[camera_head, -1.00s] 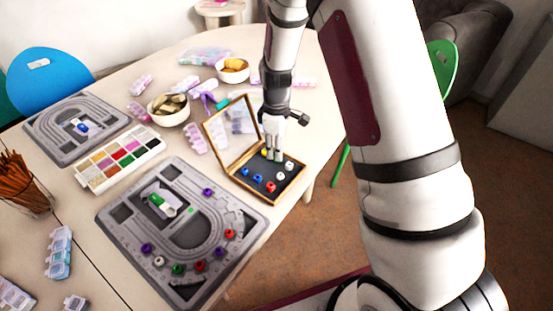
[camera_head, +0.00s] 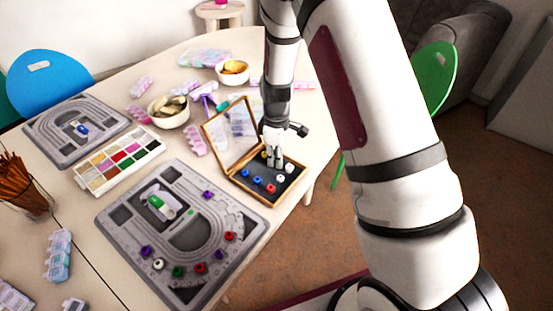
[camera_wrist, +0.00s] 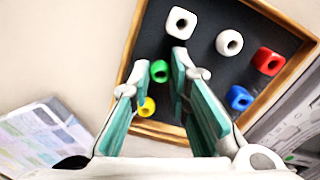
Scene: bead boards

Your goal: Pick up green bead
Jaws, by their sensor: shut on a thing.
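The green bead (camera_wrist: 159,71) lies between my fingertips in the wrist view, over the dark lining of an open wooden box (camera_wrist: 168,137). My gripper (camera_wrist: 160,68) is shut on it, with a teal-padded finger on each side. I cannot tell whether the bead touches the lining. In the head view my gripper (camera_head: 274,161) reaches down into the box (camera_head: 250,194), and the held bead is hidden there.
Close around in the box are a yellow bead (camera_wrist: 147,107), two white beads (camera_wrist: 181,23), a red bead (camera_wrist: 267,61) and a blue bead (camera_wrist: 238,98). The box's raised lid (camera_head: 212,137) stands to the left. A grey bead board (camera_head: 125,232) lies in front.

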